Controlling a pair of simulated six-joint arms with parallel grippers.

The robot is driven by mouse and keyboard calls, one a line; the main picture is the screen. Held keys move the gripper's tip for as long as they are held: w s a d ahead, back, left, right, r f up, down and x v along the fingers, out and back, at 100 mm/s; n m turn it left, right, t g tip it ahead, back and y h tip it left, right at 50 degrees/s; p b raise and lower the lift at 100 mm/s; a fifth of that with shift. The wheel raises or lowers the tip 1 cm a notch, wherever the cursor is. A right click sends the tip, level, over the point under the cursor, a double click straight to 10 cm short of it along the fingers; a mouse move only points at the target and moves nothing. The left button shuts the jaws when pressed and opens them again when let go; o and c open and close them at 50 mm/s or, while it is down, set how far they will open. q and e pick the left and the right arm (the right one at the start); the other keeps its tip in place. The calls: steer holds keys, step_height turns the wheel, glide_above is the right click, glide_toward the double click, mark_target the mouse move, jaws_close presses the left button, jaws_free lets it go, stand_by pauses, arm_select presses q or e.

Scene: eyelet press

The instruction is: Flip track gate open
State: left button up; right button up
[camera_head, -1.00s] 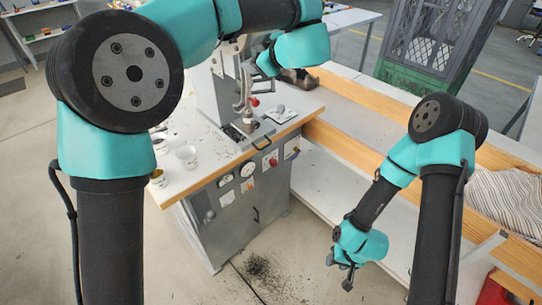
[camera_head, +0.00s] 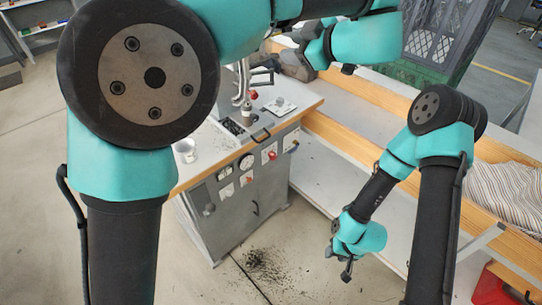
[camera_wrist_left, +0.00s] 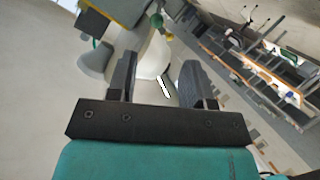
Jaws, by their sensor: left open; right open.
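The eyelet press (camera_head: 242,92) stands on the grey cabinet's white top, its upper part largely hidden behind my left arm. A small dark loop-shaped piece (camera_head: 261,135) sits at the top's front edge, below the press head. I cannot tell for certain which part is the track gate. My left gripper (camera_head: 262,72) is beside the press head, above the worktop, and looks small and partly hidden. In the left wrist view its two dark fingers (camera_wrist_left: 160,84) are apart with nothing held; a pale curved surface lies beyond them. My right gripper (camera_head: 340,268) is open and empty, low in front of the bench.
A white cup (camera_head: 186,151) stands on the worktop at left. A small pale plate (camera_head: 280,106) lies right of the press. The grey cabinet (camera_head: 245,195) has dials and a red knob. A wood-edged bench (camera_head: 345,140) runs at right. Dark debris (camera_head: 265,265) lies on the floor.

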arm_select(q)
steer(key=w+f+m+t+h, duration=0.2)
steer(key=w+f, duration=0.2)
steer(key=f, duration=0.5)
steer(key=w+f+m+t+h, duration=0.2)
steer(key=w+f+t+h, duration=0.15)
steer(key=f, duration=0.55)
steer(key=s+a+f+m+g+h, duration=0.1)
steer(key=a+f+m+g+h, duration=0.1)
steer(key=f, duration=0.8)
steer(key=s+a+f+m+g+h, duration=0.1)
steer(key=a+f+m+g+h, duration=0.1)
steer(key=f, duration=0.9)
steer(key=shift+s+a+f+h, duration=0.3)
steer(key=shift+a+h, duration=0.3)
steer(key=shift+h, duration=0.15)
steer(key=shift+r, duration=0.1)
